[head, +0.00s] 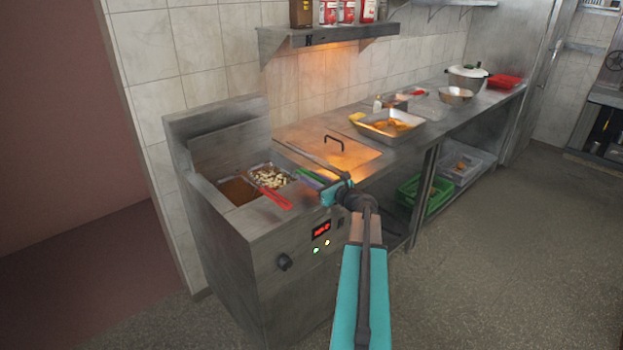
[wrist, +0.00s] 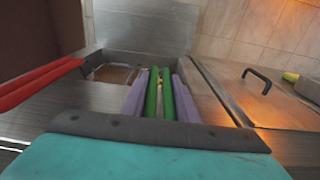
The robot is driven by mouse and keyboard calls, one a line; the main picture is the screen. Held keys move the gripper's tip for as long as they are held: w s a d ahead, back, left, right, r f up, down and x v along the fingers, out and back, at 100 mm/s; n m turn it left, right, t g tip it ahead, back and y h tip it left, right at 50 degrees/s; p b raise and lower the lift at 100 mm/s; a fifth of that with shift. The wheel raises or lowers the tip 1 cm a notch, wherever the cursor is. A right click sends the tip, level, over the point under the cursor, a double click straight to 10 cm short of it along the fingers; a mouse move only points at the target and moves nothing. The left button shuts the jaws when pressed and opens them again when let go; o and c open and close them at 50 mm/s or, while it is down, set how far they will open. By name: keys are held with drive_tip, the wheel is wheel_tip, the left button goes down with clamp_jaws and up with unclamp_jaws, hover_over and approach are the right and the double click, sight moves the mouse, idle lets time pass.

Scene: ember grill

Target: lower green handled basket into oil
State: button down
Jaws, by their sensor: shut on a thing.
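My gripper (wrist: 160,95) is shut on the green handle (wrist: 153,95) of a basket, with its purple fingers on either side. In the head view, my gripper (head: 312,180) is over the right front of the fryer. The basket (head: 268,176), holding pale food pieces, sits at the right well. I cannot tell how deep it is in the oil. Brown oil (head: 236,190) shows in the left well. A red handle (head: 274,199) sticks out over the fryer front, left of my gripper; it also shows in the wrist view (wrist: 38,83).
A steel lid with a black handle (head: 335,143) lies right of the fryer. A tray of orange food (head: 388,125) stands farther along the counter. A wall shelf (head: 325,37) with bottles hangs above. The floor in front is clear.

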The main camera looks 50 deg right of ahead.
drive_tip(key=c, duration=1.3)
unclamp_jaws()
drive_tip(key=shift+f, duration=0.1)
drive_tip(key=shift+s, duration=0.1)
drive_tip(key=s+a+b, duration=0.1)
drive_tip(key=s+b, duration=0.1)
drive_tip(key=s, duration=1.1)
drive_tip(key=shift+s+r+b, duration=0.3)
drive_tip(key=shift+r+b, duration=0.1)
drive_tip(key=shift+s, duration=0.1)
